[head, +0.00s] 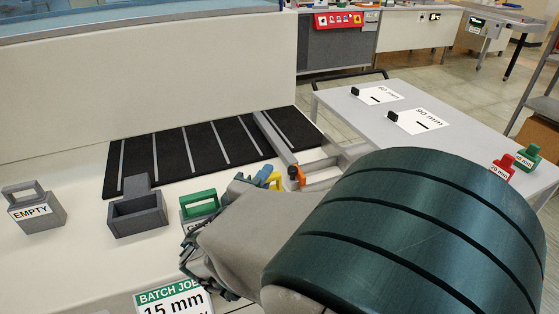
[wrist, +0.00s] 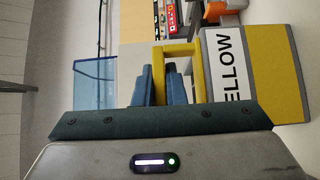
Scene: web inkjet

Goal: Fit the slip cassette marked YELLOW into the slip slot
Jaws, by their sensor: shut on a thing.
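The yellow cassette (wrist: 275,75) fills the right of the wrist view, its white label reading "ELLOW" with the first letter cut off. In the head view, my gripper's blue fingertips (head: 265,173) and a bit of yellow handle (head: 275,181) show beyond my arm, which hides the cassette body. A grey open-topped holder with a raised back (head: 138,214) stands on the white bench, empty; it may be the slip slot, but no label shows.
A grey cassette marked EMPTY (head: 35,208) stands at left. A green-handled cassette (head: 199,204) stands close to my gripper. A striped black mat (head: 200,150) and grey rails (head: 320,165) lie behind. A batch job card (head: 172,300) is in front. A side table (head: 440,155) stands right.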

